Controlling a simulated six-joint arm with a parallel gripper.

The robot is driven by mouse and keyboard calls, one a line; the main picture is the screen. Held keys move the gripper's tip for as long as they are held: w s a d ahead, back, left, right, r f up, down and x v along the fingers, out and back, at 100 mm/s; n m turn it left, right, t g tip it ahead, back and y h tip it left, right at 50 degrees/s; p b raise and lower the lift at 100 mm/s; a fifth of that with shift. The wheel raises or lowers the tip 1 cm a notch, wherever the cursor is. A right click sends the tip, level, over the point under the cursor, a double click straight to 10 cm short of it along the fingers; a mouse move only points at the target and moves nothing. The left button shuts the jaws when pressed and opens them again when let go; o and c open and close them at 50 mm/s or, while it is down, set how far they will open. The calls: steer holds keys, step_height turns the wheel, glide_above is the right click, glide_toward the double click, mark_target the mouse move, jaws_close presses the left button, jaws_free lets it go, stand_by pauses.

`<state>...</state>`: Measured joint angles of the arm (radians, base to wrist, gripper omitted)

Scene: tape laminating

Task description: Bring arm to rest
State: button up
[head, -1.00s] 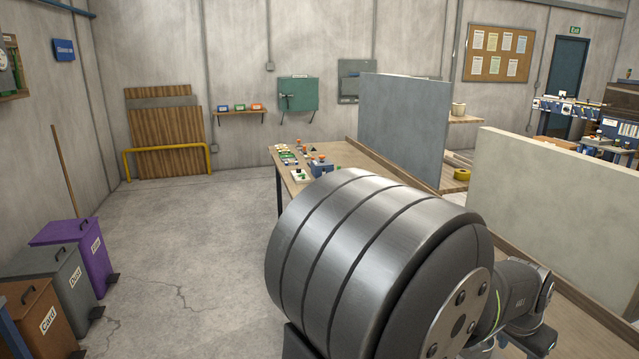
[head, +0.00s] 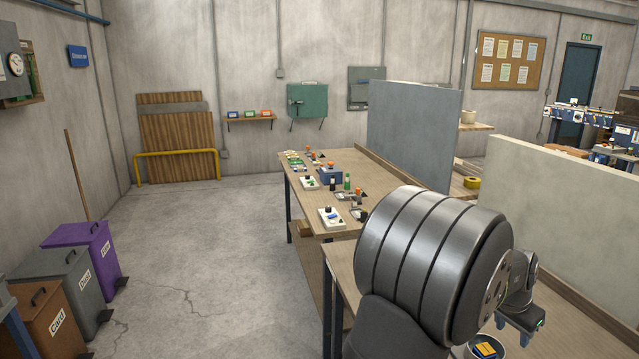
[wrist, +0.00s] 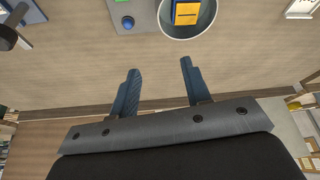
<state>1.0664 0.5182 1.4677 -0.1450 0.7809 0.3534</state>
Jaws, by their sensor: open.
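My gripper (wrist: 158,70) is open and empty in the wrist view, its two blue fingers apart above the wooden bench top (wrist: 70,85). It also shows small at the lower right of the head view (head: 524,322), partly behind my arm. My arm's large grey joint fills the lower right of the head view and hides part of the bench.
A round container (wrist: 187,34) holding a yellow and blue item (wrist: 187,17) stands just beyond the fingers. Beside it is a panel with a blue button (wrist: 128,22). Grey (head: 415,140) and cream (head: 560,210) partitions stand along the bench. Open floor lies left.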

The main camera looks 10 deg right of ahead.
steer(key=o, duration=1.2)
steer(key=shift+o, duration=0.2)
steer(key=s+a+f+n+t+h, duration=0.2)
steer(key=a+f+t+h, duration=0.1)
steer(key=a, duration=0.4)
steer(key=s+a+f+n+t+h, duration=0.2)
steer(key=s+a+t+h, duration=0.15)
steer(key=a, duration=0.45)
steer(key=shift+g, duration=0.35)
steer(key=x, duration=1)
steer(key=shift+w+d, duration=0.2)
steer(key=shift+w, duration=0.3)
steer(key=v, duration=1)
steer(key=shift+f, duration=0.1)
